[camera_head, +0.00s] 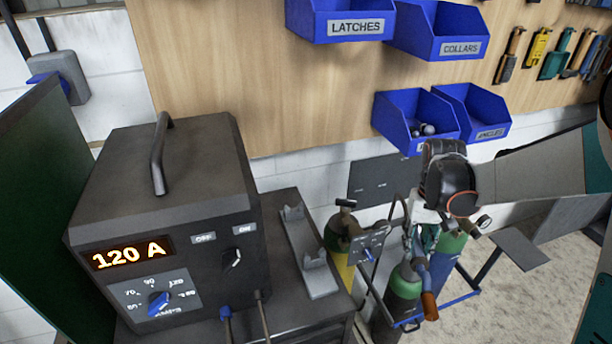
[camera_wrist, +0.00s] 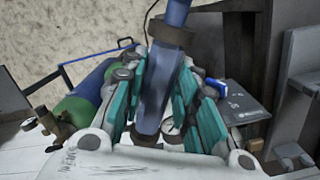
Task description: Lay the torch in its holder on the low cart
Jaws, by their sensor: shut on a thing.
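The torch (camera_head: 427,290) has a blue body and a copper-coloured end, which points down in the head view. My gripper (camera_head: 424,245) is shut on it, and it hangs to the right of the cart, apart from it. In the wrist view the blue torch with its dark collar (camera_wrist: 172,35) runs between the teal fingers of my gripper (camera_wrist: 167,78). The grey holder (camera_head: 308,255), with two upright notched supports, is empty on the dark low cart (camera_head: 285,322). A grey upright piece at the wrist view's right edge cannot be clearly told.
A welding power source (camera_head: 165,215) reading 120 A fills the cart's left side beside the holder. Gas cylinders (camera_head: 403,282) stand behind and below my gripper. Blue bins (camera_head: 415,118) hang on the wooden wall board above. Open floor (camera_head: 545,285) lies to the right.

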